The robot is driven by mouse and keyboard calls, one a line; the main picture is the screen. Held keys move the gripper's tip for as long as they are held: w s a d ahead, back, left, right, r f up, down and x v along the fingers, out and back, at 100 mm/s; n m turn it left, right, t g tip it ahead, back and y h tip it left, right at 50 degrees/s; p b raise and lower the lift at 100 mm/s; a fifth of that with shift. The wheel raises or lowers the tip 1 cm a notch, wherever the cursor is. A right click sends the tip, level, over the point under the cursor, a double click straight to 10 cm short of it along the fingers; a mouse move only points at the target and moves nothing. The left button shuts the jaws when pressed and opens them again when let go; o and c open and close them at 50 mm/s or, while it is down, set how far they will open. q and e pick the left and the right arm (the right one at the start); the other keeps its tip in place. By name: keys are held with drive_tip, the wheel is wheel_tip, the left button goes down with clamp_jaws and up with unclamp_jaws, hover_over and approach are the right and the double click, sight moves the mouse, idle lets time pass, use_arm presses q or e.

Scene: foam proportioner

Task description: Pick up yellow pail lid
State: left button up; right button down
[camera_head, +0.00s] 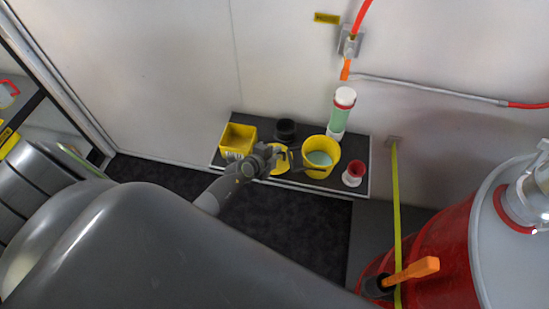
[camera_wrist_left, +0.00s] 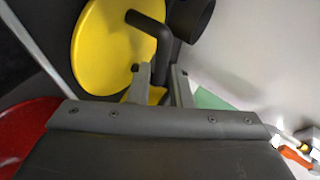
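The yellow pail lid (camera_wrist_left: 100,50) fills the upper left of the left wrist view as a flat yellow disc with a dark bent handle (camera_wrist_left: 162,45). In the head view the lid (camera_head: 283,161) lies on the dark shelf, partly hidden by my left gripper (camera_head: 284,153). My left gripper also shows in the left wrist view (camera_wrist_left: 162,78), its two fingers apart. The handle's lower end lines up with the gap between them; I see no clear contact. The yellow pail (camera_head: 321,157) stands open just right of the lid. My right gripper is out of view.
On the shelf (camera_head: 352,147) stand a yellow box (camera_head: 238,138), a black cup (camera_head: 286,130), a green cylinder with white cap (camera_head: 341,113) and a red-and-white piece (camera_head: 353,173). A white wall rises behind. A red tank (camera_head: 435,250) stands at lower right.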

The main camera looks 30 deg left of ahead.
use_arm(q)
clamp_jaws()
